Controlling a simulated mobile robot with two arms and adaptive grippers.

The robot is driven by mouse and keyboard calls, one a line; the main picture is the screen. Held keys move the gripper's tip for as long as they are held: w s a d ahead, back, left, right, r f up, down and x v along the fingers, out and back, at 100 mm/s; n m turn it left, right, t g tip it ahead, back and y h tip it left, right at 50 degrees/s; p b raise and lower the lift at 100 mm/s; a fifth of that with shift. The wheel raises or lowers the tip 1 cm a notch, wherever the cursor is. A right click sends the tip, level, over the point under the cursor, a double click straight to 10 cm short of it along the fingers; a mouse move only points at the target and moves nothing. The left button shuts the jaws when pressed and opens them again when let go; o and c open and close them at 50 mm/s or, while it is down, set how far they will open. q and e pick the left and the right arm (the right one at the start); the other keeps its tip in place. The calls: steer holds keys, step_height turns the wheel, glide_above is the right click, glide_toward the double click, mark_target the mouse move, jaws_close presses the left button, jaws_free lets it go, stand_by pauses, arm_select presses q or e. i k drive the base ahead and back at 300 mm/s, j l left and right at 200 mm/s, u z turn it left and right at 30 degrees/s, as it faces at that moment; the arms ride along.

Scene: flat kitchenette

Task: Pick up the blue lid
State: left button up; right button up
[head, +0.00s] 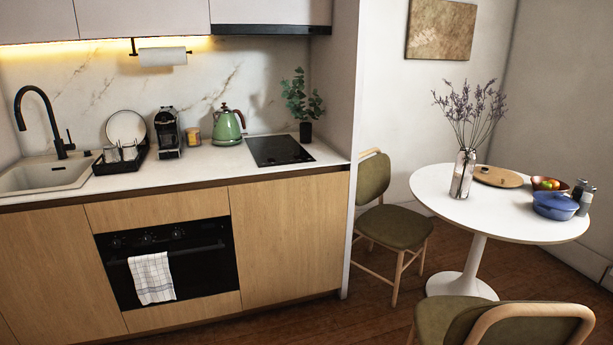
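A blue lid (556,200) sits on a blue pot (553,212) near the right edge of the round white table (440,196). The lid looks seated on the pot, and nothing touches it from above. Neither of my grippers shows in the head view, so their state is hidden.
On the table, a vase with lavender (462,174), a wooden board (498,177), a fruit bowl (547,184) and dark shakers (584,196) stand near the pot. Green chairs (398,226) and (505,322) flank the table. The kitchen counter (200,168) is at left.

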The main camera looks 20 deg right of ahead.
mark_target(554, 199)
steer(key=k+l, duration=0.1)
steer(key=l, duration=0.9)
steer(key=k+l+z, duration=0.15)
steer(key=l, duration=2.4)
steer(key=i+l+z, duration=0.1)
steer(key=l, duration=0.9)
steer(key=i+l+z, duration=0.1)
steer(key=l, duration=0.4)
steer(key=i+l, duration=0.1)
steer(key=l, duration=0.4)
steer(key=i+l+z, duration=0.1)
steer(key=l, duration=0.4)
steer(key=i+l, duration=0.35)
steer(key=l, duration=0.15)
steer(key=i+l, duration=0.35)
steer(key=l, duration=0.15)
